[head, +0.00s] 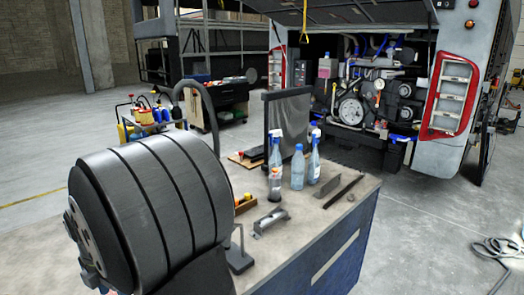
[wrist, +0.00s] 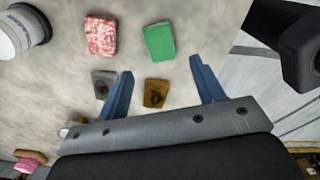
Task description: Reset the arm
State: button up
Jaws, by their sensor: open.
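My gripper (wrist: 161,66) is open in the wrist view, its two blue fingers spread wide with nothing held between them. Below it lie a green block or pad (wrist: 159,42), a brown square piece with a dark spot (wrist: 156,93) and a grey square piece (wrist: 103,82). The brown piece shows between the fingers; the grey one is left of the left finger. I cannot tell how far beneath the gripper they are. My gripper does not show in the head view.
The workbench (head: 345,215) carries spray bottles (head: 275,155), a blue bottle (head: 298,168), a metal bracket (head: 270,221) and a dark bar (head: 343,191). A red-white pad (wrist: 100,35) and a white container (wrist: 22,34) show in the wrist view. Behind is an open engine bay (head: 365,95).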

notch_tip(320, 180, down, 8)
jog(key=shift+f, duration=0.25)
notch_tip(320, 180, up, 4)
jog(key=shift+r, duration=0.15)
jog(key=w+d+r, duration=0.4)
jog(key=d+r, duration=0.3)
jog(key=d, duration=0.4)
jog(key=w+a+f+m, duration=0.1)
jog(key=w+a, duration=0.1)
jog(key=w, duration=0.1)
jog(key=w+a+f+m, duration=0.1)
jog(key=w+a, duration=0.1)
jog(key=w, duration=0.1)
jog(key=w+a+f+m, duration=0.1)
jog(key=w+a, duration=0.2)
jog(key=shift+f+m, duration=0.15)
jog(key=shift+m, duration=0.25)
jog(key=shift+f, duration=0.6)
